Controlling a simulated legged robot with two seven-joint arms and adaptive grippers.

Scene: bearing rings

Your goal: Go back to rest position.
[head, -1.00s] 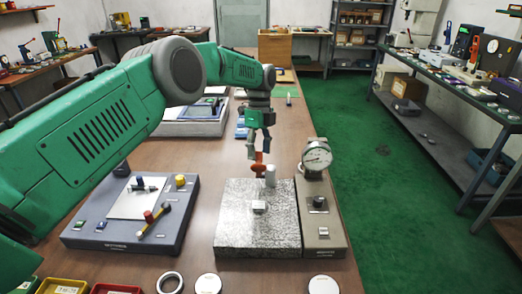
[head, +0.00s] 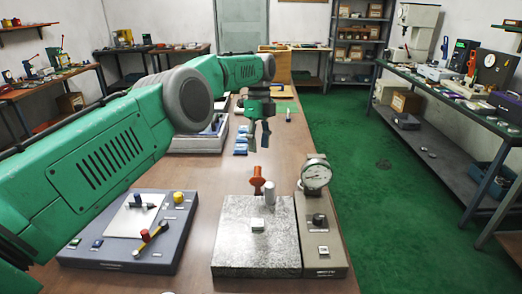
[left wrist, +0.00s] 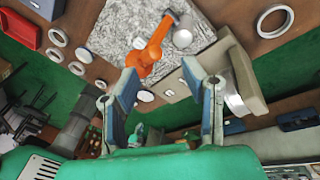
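My left gripper (head: 259,148) hangs at the end of the green arm above the brown bench, open and empty. In the left wrist view its two blue-grey fingers (left wrist: 160,72) stand wide apart with nothing between the tips. An orange-red part (head: 257,181) stands at the far edge of the speckled stone plate (head: 236,262), beside a pale cylinder (head: 269,193). The gripper is above and beyond this part, clear of it. In the left wrist view the orange part (left wrist: 150,55) lies past the fingertips. My right gripper is not in view.
A dial gauge (head: 315,175) stands on a grey-brown base right of the plate. A dark blue panel (head: 105,258) with knobs sits left under my arm. Several bearing rings, including one at the upper right (left wrist: 275,20), lie on the bench. The green floor right is clear.

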